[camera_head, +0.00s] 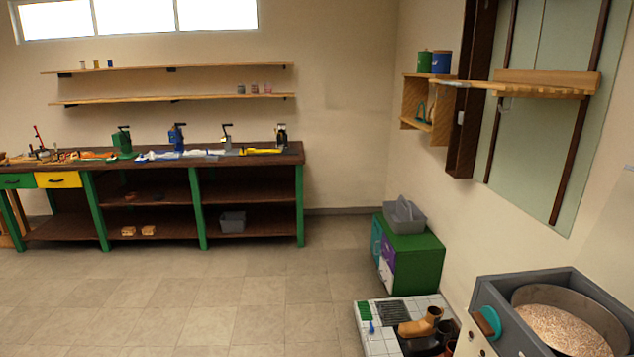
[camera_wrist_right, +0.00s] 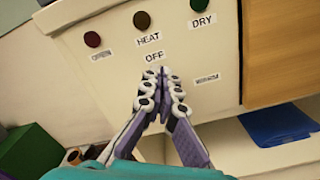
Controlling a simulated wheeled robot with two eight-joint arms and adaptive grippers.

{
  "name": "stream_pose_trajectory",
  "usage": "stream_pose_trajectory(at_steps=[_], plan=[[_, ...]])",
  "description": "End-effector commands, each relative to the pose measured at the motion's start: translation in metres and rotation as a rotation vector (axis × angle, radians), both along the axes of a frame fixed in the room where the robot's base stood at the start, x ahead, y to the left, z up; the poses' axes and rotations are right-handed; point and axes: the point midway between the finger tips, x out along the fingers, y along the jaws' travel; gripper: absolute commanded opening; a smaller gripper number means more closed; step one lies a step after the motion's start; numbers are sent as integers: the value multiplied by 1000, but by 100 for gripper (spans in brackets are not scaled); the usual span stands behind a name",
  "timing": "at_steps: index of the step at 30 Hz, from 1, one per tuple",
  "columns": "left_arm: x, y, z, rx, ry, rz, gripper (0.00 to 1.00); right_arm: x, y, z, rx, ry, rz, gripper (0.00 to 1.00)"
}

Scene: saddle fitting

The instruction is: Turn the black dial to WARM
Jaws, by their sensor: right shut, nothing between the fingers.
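In the right wrist view, a pale control panel (camera_wrist_right: 110,65) carries the labels HEAT, OFF and DRY. A blurred label on the right (camera_wrist_right: 206,78) seems to read WARM, and another on the left is hard to read. My right gripper (camera_wrist_right: 162,82) is shut and empty, with its fingertips just below the OFF label. I cannot make out the black dial; the fingers may hide it. Whether the fingertips touch the panel is unclear. Neither the panel nor my grippers can be made out in the head view.
A dark red knob (camera_wrist_right: 92,39), a brown knob (camera_wrist_right: 142,20) and a green knob (camera_wrist_right: 199,5) sit above the fingers. A wooden front (camera_wrist_right: 280,50) and a blue item (camera_wrist_right: 275,124) lie to the right. In the head view, the floor (camera_head: 200,300) is open before the workbench (camera_head: 150,170).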

Motion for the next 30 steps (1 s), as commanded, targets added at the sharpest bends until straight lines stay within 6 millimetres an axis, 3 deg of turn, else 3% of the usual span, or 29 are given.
stream_pose_trajectory(at_steps=[30], plan=[[0, 0, 0, 0, 0, 0, 0, -11, 0, -5, 2, 0, 1, 0]])
